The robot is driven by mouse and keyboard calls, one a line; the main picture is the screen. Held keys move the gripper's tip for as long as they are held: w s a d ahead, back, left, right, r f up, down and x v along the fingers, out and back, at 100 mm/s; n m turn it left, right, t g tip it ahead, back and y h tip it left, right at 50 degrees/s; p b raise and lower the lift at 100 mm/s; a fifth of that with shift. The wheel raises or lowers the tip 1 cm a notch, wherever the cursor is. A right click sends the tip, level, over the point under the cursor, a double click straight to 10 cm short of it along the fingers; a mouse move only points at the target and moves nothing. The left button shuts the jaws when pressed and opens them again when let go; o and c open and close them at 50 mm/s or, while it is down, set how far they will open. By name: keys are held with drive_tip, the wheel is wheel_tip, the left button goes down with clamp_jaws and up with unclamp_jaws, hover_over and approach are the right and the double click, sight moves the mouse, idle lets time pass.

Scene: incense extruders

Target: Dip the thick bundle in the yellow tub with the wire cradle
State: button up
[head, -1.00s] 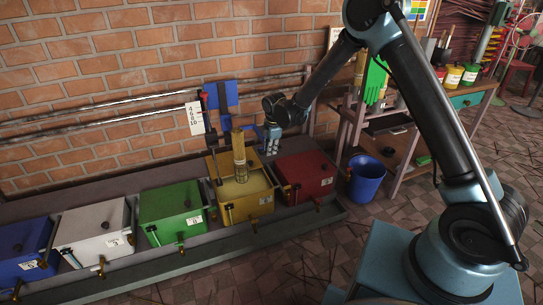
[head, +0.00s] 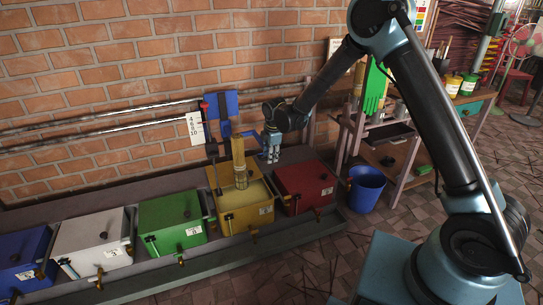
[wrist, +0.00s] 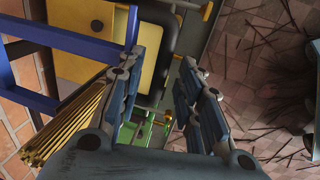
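The yellow tub (head: 258,218) stands between the green and red tubs, open, with pale yellow contents showing. My gripper (head: 271,153) is just right of the bundle. In the wrist view my gripper (wrist: 160,85) has its fingers apart with nothing between them. Golden sticks (wrist: 68,128) lie outside the left finger there, and part of the yellow tub (wrist: 85,45) shows beyond.
A red tub (head: 306,187) is right of the yellow one; green (head: 172,222), white (head: 90,244) and blue (head: 22,264) tubs stand left. A blue bracket (head: 221,106) and number plate (head: 195,130) are behind. A blue bucket (head: 366,190) stands on the floor at right.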

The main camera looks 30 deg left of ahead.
wheel_tip(320, 180, up, 12)
drive_tip(key=s+d, duration=0.1)
drive_tip(key=shift+s+d, duration=0.2)
drive_tip(key=shift+d, duration=0.2)
drive_tip(key=shift+f, duration=0.15)
idle(0.4)
